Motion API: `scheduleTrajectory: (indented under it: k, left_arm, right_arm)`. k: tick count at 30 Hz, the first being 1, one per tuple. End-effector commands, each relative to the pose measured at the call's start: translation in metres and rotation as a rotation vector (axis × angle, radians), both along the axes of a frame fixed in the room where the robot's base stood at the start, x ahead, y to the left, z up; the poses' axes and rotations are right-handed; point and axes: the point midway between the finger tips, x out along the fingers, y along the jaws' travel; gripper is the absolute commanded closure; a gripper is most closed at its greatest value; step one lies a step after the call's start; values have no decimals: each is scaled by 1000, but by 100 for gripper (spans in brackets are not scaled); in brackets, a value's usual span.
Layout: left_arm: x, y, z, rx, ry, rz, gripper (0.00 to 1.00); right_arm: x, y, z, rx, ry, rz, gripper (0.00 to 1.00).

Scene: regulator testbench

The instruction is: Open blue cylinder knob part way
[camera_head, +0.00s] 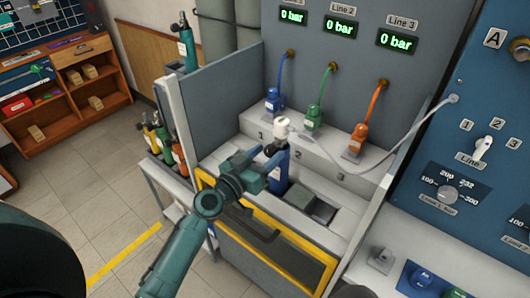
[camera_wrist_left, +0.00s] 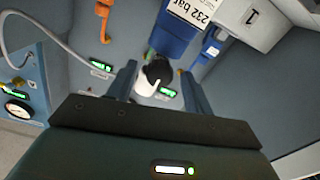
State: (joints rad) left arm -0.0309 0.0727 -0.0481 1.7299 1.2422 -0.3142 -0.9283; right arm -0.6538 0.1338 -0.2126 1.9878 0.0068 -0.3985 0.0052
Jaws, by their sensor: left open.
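The blue cylinder (camera_head: 274,186) stands upright in the testbench, partly hidden by my left gripper. A white fitting (camera_head: 283,127) sits at its top. In the left wrist view the blue cylinder (camera_wrist_left: 172,40) appears upside down, with a "232 bar" label. Its black knob (camera_wrist_left: 159,70) shows between my left gripper's fingers, with the white fitting (camera_wrist_left: 146,84) beside it. My left gripper (camera_head: 268,164) is open at the cylinder's top; it also shows in the left wrist view (camera_wrist_left: 160,85). I cannot tell whether a finger touches the knob. My right gripper is not in view.
A grey hose (camera_head: 415,135) runs from the blue panel (camera_head: 480,60) toward the cylinder top. Blue (camera_head: 274,99), green (camera_head: 314,117) and orange (camera_head: 357,138) connectors stand on the ledge behind. The bench's grey side wall (camera_head: 220,105) and yellow-framed front (camera_head: 290,262) bound the space.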

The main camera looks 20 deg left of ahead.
Motion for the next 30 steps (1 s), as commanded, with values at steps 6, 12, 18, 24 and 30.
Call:
scheduleTrajectory:
  k: [6,12,18,24,30]
  left_arm:
    - [2,-1,0,0,-1,0,49]
    - [1,0,0,0,-1,0,60]
    - [1,0,0,0,-1,0,76]
    - [1,0,0,1,0,1,92]
    - [1,0,0,-9,4,1,94]
  right_arm:
    - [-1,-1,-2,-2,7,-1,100]
    - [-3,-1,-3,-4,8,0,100]
    - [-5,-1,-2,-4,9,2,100]
    - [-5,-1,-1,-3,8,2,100]
    - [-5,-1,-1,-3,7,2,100]
